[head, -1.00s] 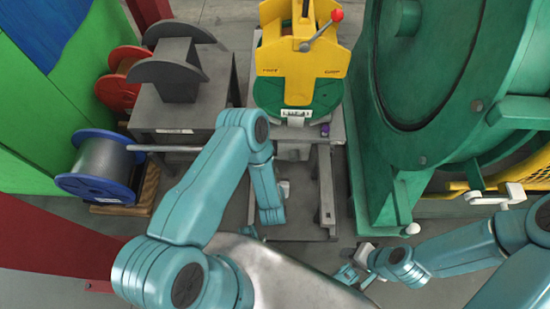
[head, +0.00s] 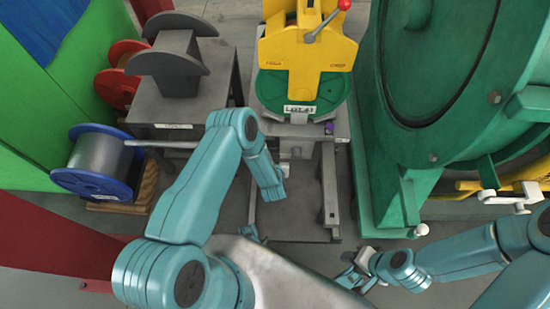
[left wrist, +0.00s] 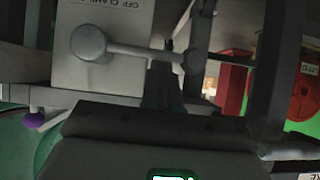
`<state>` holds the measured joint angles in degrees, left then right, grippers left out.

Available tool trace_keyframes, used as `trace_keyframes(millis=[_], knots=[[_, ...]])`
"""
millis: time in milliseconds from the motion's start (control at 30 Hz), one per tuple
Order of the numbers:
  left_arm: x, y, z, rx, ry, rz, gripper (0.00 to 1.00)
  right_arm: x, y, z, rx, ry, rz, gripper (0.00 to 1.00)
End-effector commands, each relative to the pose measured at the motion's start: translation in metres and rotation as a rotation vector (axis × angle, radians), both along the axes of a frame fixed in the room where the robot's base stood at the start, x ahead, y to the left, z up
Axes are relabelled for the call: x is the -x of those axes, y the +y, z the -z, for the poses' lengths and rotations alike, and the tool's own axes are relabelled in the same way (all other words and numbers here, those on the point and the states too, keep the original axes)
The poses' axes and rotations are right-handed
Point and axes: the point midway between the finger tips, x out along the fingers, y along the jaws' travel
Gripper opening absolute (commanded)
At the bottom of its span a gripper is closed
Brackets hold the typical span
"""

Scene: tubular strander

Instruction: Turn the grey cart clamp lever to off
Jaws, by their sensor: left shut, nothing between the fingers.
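In the left wrist view the grey clamp lever has a round knob (left wrist: 88,42) and a bar running right to a second rounded end. It lies across a pale panel (left wrist: 100,75) whose printed "OFF" and "CLAMP" read upside down. My left gripper (head: 284,168) is shut and empty, low at the front of the grey cart (head: 330,185). My left wrist body fills the bottom of the left wrist view, close below the lever; contact cannot be told. In the head view the lever cannot be made out. My right gripper (head: 353,274) is at the lower middle; its jaws are unclear.
The cart carries a green reel (head: 330,95) under a yellow frame (head: 305,50) with a red-knobbed lever (head: 343,5). A grey stand (head: 190,100) and a blue-flanged spool (head: 100,165) are left. A large green machine (head: 400,165) is close on the right.

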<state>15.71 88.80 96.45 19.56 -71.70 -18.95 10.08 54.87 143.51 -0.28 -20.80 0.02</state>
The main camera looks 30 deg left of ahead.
Motion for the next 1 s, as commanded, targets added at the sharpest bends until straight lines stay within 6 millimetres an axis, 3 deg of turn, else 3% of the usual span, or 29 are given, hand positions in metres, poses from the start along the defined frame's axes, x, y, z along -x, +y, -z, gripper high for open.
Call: trace_keyframes(millis=[400,1000], knots=[[0.003,0.006,0.028,0.192,-0.092,0.000,0.00,-0.003,-0.003,0.024,0.002,-0.005,0.011,0.43],[0.002,0.006,0.022,0.187,-0.091,0.000,0.00,-0.003,-0.003,0.020,0.002,-0.006,0.013,0.43]])
